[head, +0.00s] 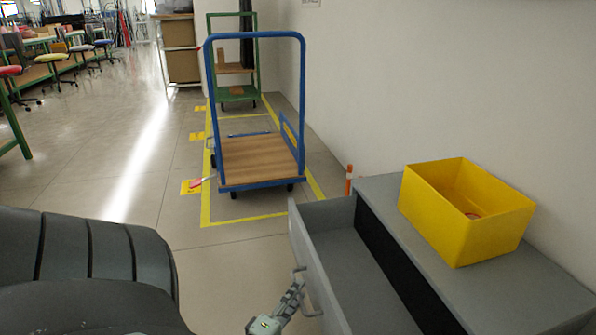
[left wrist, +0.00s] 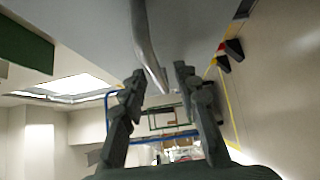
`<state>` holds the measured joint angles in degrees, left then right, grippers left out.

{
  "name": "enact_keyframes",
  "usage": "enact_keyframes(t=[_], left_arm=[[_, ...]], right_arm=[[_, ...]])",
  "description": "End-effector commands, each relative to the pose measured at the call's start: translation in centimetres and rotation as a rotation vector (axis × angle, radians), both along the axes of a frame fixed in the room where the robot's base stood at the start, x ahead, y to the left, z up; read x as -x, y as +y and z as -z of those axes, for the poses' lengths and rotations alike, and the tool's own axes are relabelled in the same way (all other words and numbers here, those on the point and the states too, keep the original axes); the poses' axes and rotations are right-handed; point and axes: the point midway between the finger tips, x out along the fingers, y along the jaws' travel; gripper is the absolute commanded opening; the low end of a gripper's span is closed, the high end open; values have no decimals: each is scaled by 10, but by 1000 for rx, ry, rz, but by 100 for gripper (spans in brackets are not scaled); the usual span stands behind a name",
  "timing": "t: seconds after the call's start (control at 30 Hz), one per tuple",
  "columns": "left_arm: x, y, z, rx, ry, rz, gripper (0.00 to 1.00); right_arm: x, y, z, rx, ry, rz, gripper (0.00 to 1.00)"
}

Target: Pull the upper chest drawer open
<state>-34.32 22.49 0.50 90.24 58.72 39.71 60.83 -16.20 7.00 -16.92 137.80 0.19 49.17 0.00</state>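The grey chest (head: 495,295) stands at the lower right in the head view. Its upper drawer (head: 342,250) is pulled well out, and its inside looks empty. The drawer's curved grey handle (head: 312,313) is on the drawer front. My left gripper (head: 295,288) is at the handle. In the left wrist view, the handle (left wrist: 145,42) runs down between the two spread fingertips of my left gripper (left wrist: 158,76). The fingers look apart; I cannot tell whether either touches the handle. My right gripper is in neither view.
A yellow open bin (head: 455,235) stands on the chest top. A blue trolley (head: 255,160) with a wooden deck stands ahead inside yellow floor lines. A white wall (head: 400,80) runs along the right.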

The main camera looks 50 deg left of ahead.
Motion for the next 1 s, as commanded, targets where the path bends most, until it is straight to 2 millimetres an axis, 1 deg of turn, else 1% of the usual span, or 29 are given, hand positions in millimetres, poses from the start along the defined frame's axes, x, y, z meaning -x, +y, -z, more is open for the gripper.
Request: enact_keyframes(t=[0.03, 0.3, 0.5, 0.6, 0.7, 1.0], left_arm=[[9, -3, 1, 2, 4, -1, 31], [63, -25, 1, 1, 5, -1, 31], [91, -38, 0, 2, 1, 0, 31], [98, -41, 0, 1, 2, 1, 31], [101, -42, 0, 0, 1, 1, 31], [101, -42, 0, 0, 0, 1, 31]], right_arm=[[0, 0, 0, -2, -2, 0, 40], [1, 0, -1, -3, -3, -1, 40], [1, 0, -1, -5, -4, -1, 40], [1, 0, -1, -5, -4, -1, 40], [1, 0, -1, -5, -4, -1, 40], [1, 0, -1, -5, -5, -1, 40]])
